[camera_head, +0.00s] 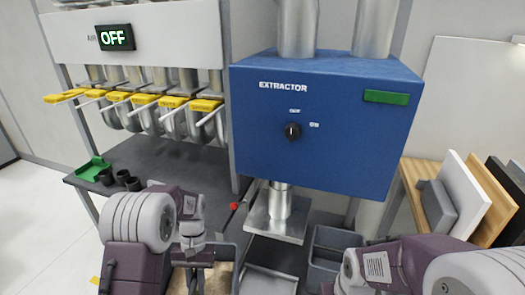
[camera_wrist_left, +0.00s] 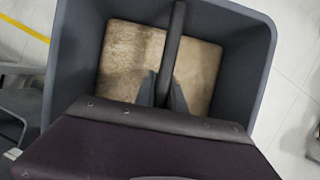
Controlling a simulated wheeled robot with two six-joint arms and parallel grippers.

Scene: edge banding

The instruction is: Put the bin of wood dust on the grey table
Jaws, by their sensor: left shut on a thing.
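The grey bin (camera_wrist_left: 241,60) of wood dust (camera_wrist_left: 125,60) fills most of the left wrist view. A dark bar handle (camera_wrist_left: 178,35) crosses its open top. My left gripper (camera_wrist_left: 164,95) is shut on this handle from above. In the head view the bin (camera_head: 226,250) is at the bottom edge, partly hidden by my left arm and cut off by the frame. The grey table (camera_head: 185,160) stands behind it at left, under the row of pipes. My right arm is at lower right; its gripper is out of view.
On the table's left end are a green holder (camera_head: 93,168) and several black cups (camera_head: 125,177). Its middle is bare. The blue extractor (camera_head: 320,125) stands right of the table, with a metal plate (camera_head: 275,222) below. A grey container (camera_head: 330,250) is beside the plate. Boards lean at right.

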